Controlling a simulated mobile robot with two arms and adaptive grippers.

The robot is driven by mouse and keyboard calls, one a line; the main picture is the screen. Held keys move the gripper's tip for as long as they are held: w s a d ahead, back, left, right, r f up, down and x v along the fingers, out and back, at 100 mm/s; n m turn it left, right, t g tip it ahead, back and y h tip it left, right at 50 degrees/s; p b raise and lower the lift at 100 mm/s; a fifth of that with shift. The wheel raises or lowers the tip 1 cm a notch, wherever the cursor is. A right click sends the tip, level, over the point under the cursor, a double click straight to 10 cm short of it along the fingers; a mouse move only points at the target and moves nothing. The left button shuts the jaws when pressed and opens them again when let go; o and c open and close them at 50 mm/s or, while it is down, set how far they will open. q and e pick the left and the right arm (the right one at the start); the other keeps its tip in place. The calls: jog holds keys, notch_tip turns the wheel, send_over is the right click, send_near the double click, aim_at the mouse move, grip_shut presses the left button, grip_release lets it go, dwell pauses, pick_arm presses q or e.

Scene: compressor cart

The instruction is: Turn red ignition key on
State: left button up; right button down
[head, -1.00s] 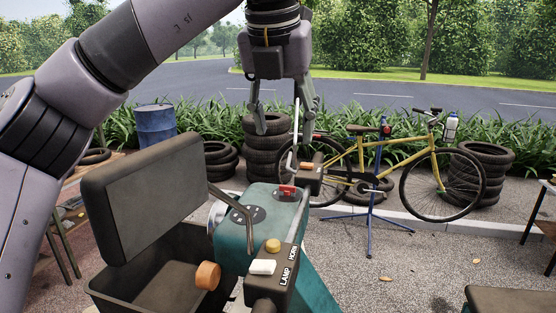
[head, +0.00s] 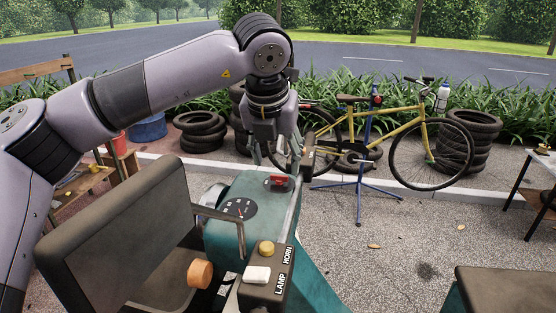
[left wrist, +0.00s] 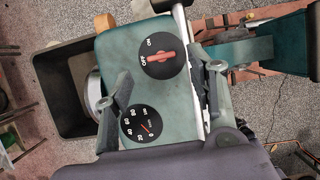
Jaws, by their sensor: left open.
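The red ignition key (head: 279,181) sits on top of the teal console (head: 262,190). In the left wrist view, the key (left wrist: 160,57) is a red bar across a black disc marked ON and OFF, with one end by OFF. My left gripper (head: 277,162) is open, pointing down just above the key in the head view. In the left wrist view, the left gripper's fingers (left wrist: 161,76) are spread to either side of the key disc, with nothing between them touching the key that I can see. My right gripper is not in view.
A gauge (head: 240,209) sits on the console beside the key. A yellow bicycle (head: 400,127) stands behind.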

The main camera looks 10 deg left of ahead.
aim_at(279, 176)
pick_arm(q)
jog(key=shift+p+x, duration=0.45)
jog(key=shift+x, duration=1.7)
jog(key=shift+f, duration=0.1)
jog(key=shift+s, duration=0.1)
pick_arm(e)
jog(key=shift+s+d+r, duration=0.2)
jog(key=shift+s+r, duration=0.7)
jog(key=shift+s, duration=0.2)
